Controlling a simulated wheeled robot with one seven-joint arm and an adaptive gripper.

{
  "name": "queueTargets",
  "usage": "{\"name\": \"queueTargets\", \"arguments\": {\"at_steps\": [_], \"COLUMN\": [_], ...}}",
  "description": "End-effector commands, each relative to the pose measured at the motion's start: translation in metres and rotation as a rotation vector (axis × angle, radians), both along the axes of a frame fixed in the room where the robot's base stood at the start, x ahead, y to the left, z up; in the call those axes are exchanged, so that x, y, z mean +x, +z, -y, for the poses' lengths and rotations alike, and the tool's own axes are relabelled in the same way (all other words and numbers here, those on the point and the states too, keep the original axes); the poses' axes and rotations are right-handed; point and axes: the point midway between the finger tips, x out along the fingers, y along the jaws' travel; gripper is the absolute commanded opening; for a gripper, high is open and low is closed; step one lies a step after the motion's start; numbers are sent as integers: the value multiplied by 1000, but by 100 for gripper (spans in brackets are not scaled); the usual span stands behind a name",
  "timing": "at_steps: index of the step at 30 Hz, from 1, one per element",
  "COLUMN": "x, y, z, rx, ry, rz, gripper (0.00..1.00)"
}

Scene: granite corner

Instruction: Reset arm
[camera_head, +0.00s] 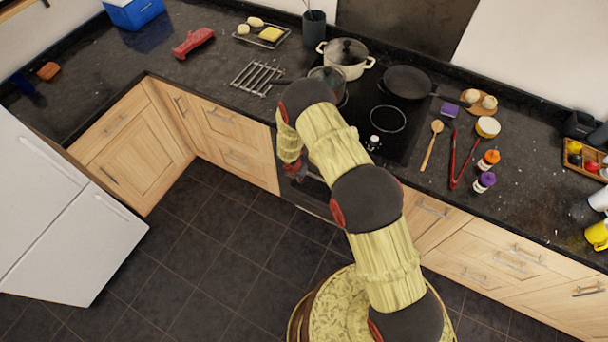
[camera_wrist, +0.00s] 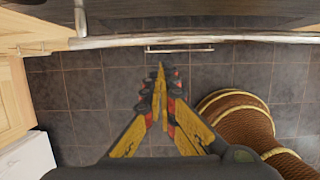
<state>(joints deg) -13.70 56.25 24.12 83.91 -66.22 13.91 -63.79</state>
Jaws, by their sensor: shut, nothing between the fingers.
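My gripper (camera_wrist: 161,72) shows in the wrist view with its yellow and dark fingers brought together at the tips, shut and empty, above the dark tiled floor. In the head view my yellow and black arm reaches up from my base and bends down in front of the stove. The end of the arm (camera_head: 294,165) hangs close to the oven front, partly hidden behind the upper arm links.
The dark counter (camera_head: 215,75) runs along the back and right. A white pot (camera_head: 346,58), a black pan (camera_head: 408,82), red tongs (camera_head: 464,160) and a wooden spoon (camera_head: 431,145) lie there. A white fridge (camera_head: 55,225) stands left. The tiled floor (camera_head: 190,250) is clear.

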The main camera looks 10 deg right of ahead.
Motion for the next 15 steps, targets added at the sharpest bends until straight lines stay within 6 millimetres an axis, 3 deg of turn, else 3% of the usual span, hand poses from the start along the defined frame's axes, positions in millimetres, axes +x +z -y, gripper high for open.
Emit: {"name": "queueTargets", "arguments": {"at_steps": [1, 6, 15], "x": [9, 18, 27], "y": [19, 54, 89], "z": [6, 14, 22], "rx": [1, 0, 0], "ry": [-8, -8, -5], "rz": [9, 7, 6], "gripper": [0, 0, 0]}}
